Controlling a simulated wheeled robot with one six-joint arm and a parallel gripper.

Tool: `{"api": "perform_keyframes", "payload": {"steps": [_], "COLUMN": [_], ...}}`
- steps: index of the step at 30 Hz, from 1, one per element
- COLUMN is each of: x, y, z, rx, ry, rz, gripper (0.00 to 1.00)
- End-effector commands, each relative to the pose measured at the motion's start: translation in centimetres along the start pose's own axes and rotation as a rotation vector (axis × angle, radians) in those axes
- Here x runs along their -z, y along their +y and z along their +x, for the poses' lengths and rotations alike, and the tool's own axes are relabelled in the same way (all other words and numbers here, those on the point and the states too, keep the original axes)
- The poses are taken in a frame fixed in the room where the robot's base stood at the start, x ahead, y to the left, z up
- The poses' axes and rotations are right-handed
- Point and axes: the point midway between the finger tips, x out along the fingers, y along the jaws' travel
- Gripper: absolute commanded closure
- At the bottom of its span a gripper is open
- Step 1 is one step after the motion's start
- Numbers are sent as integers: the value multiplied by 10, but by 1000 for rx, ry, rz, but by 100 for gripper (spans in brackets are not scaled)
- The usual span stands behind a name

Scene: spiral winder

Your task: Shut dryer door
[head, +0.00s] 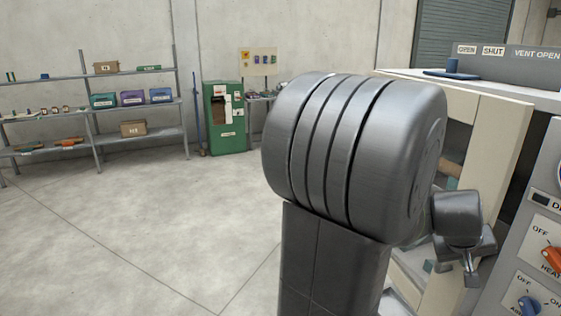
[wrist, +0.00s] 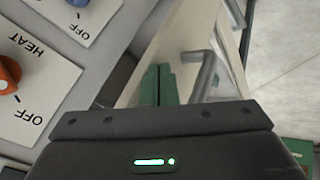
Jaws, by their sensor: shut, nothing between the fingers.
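The cream dryer door (head: 507,135) stands open at the right of the head view, with a dark gap between it and the machine body. My arm hides much of its front. The door also shows in the wrist view (wrist: 185,35), with a grey bar handle (wrist: 203,72) on its face. My gripper (wrist: 158,72) is shut and empty, its green fingers together just left of the handle in the picture. Whether the fingers touch the door, I cannot tell.
The dryer's control panel (head: 545,222) with orange and blue knobs is close at the right. A green cabinet (head: 226,135) and shelves (head: 95,108) with boxes stand at the back. The concrete floor (head: 140,220) at left is clear.

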Motion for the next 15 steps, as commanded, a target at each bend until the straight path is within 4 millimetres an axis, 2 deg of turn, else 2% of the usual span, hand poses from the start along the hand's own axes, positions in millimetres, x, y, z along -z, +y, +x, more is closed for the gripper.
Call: {"api": "perform_keyframes", "payload": {"steps": [6, 15], "x": [9, 12], "y": [19, 24], "z": [13, 19], "rx": [-1, -1], "ry": [-2, -1], "rz": [3, 3], "gripper": [100, 100]}}
